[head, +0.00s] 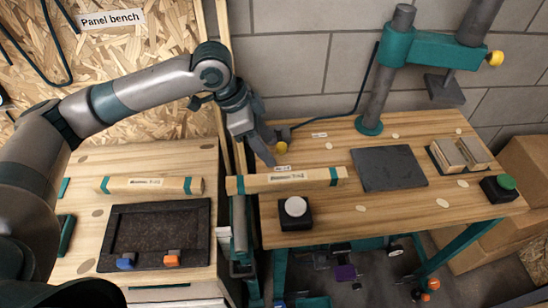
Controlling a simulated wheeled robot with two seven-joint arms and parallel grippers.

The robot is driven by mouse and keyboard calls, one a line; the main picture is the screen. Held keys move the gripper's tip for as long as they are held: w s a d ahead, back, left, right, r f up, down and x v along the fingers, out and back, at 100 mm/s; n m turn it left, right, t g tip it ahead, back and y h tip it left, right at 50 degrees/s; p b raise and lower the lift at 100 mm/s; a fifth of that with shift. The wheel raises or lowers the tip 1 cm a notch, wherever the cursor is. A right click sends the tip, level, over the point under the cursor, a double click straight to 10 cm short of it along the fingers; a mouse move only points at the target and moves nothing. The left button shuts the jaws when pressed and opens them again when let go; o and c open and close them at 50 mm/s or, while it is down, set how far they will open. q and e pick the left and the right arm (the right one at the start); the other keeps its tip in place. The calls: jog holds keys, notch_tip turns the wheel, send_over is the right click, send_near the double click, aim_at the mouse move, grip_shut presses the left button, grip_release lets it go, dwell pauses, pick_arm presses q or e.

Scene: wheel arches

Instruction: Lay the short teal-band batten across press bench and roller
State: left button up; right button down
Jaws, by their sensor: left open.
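A pale wooden batten with teal bands near its ends (312,179) lies across the gap. Its left end is over the narrow grey roller (240,218) and its longer right part is on the press bench (330,215). A similar teal-banded batten (150,185) lies on the panel bench at left; I cannot tell from the labels which is the short one. My left gripper (266,150) is open, fingers pointing down, just above and behind the batten across the gap, holding nothing. Contact with it is not clear. My right gripper is not in view.
The press (400,50) stands at the bench's back. A dark plate (389,168), a block holder (458,155), a white-button box (295,212) and a green-button box (500,188) sit on the bench. A dark framed panel (120,208) lies on the left bench. Cardboard boxes (520,165) stand right.

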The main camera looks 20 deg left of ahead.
pick_arm(q)
jog(key=shift+v, duration=1.2)
